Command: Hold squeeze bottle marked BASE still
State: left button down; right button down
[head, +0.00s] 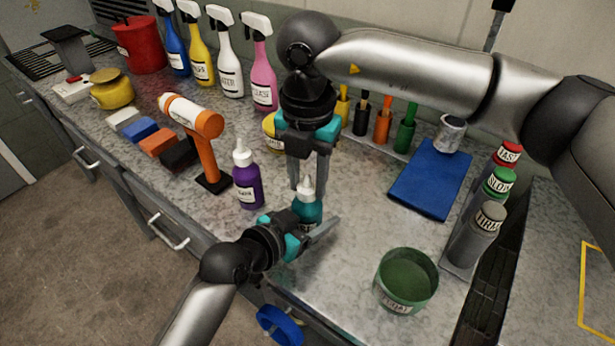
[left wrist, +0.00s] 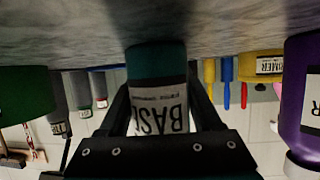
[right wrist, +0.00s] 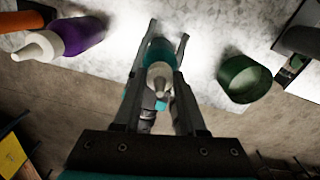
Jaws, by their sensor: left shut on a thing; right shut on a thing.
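The teal squeeze bottle marked BASE (head: 308,209) stands upright on the counter, its white nozzle up. In the left wrist view its label (left wrist: 160,108) shows upside down between the fingers. My left gripper (head: 318,232) is shut on the bottle's body from the near side, low over the counter. My right gripper (head: 309,188) comes down from above and is shut on the bottle near its top. The right wrist view shows the white nozzle and teal body (right wrist: 160,60) between its fingers. The bottle's lower part is partly hidden by the left gripper in the head view.
A purple squeeze bottle (head: 247,180) stands close left, by an orange stand (head: 208,150). A green tub (head: 405,280) stands at the front right. A blue mat (head: 432,182) lies behind it. Grey bottles (head: 474,235) stand at right. Spray bottles (head: 229,60) line the back.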

aim_at(308, 173)
jog(key=shift+c, duration=2.2)
grip_release()
notch_tip(308, 173, up, 12)
pick_arm(q)
grip_release()
